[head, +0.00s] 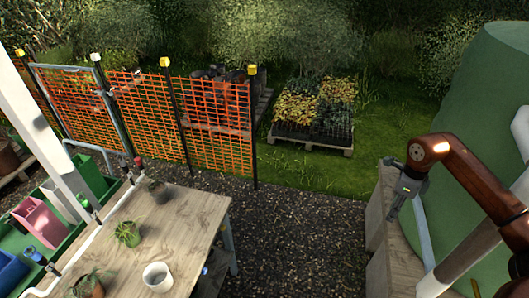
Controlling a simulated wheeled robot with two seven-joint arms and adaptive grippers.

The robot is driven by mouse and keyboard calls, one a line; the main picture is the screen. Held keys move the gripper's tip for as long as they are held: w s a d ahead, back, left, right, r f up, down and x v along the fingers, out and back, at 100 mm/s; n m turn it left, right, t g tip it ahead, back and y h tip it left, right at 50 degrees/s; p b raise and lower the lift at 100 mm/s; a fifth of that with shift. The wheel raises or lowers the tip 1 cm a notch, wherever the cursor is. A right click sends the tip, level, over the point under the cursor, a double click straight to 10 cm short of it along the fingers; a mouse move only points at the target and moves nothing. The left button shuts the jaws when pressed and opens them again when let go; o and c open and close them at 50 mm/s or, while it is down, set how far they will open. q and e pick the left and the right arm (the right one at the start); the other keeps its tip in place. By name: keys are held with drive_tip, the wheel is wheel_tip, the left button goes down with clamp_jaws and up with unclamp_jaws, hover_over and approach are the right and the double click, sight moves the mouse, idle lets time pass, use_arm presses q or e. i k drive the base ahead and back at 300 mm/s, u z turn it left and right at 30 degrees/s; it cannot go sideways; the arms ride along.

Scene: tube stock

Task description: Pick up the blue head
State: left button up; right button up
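The blue head (32,253) is at the lower left, a small blue-topped piece with a dark stem, beside a white pipe along the left side of the wooden table. My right gripper (394,212) is grey and hangs fingers down at the right, over the edge of a pale wall, far from the blue head. Its fingers are small and seen side-on, so I cannot tell whether they are apart; I see nothing held in it. My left gripper is not in view.
The wooden table (185,225) bears potted plants and a white pot (157,277). Coloured bins (40,219) stand left; an orange mesh fence (220,133) stands behind. Gravel (300,235) is open between table and wall.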

sight(35, 255)
drive_tip(key=i, duration=0.3)
drive_tip(key=u, duration=0.95)
drive_tip(key=i, duration=0.6)
drive_tip(key=u, duration=2.75)
